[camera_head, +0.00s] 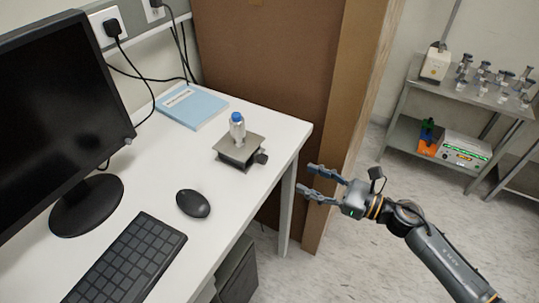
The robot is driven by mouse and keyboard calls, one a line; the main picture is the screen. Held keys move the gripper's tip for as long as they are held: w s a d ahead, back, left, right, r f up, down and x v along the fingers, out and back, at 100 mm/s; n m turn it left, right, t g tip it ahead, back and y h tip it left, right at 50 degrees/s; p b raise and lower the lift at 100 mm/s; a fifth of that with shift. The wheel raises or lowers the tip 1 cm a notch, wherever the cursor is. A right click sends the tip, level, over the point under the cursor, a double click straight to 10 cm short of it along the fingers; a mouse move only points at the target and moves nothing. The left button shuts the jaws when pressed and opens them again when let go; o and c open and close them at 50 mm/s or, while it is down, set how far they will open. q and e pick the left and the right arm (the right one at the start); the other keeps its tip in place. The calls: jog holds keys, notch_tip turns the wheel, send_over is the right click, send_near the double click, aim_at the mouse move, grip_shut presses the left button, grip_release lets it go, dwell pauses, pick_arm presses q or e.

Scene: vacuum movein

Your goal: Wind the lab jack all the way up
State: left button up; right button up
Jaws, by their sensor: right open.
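The lab jack (228,152) sits on the white desk near its right corner. Its top plate is grey and looks low over its base. A dark knob (261,158) sticks out on its right side. A small clear bottle with a blue cap (237,128) stands upright on the plate. My right gripper (303,179) is open and empty, beyond the desk's right edge. Its fingers point left towards the jack, with a clear gap between them and the knob. My left gripper does not show.
A monitor (55,105), keyboard (130,262) and mouse (193,204) take up the left of the white desk (160,180). A blue book (192,106) lies behind the jack. A brown panel (270,70) stands behind the desk. A metal shelf unit (480,95) stands at the right.

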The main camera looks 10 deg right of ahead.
aim_at(266, 161)
jog(key=p+x, duration=0.3)
jog(key=x, duration=0.8)
jog(key=shift+r, duration=0.15)
jog(key=shift+w+a+p, duration=0.3)
jog(key=shift+a, duration=0.05)
grip_shut()
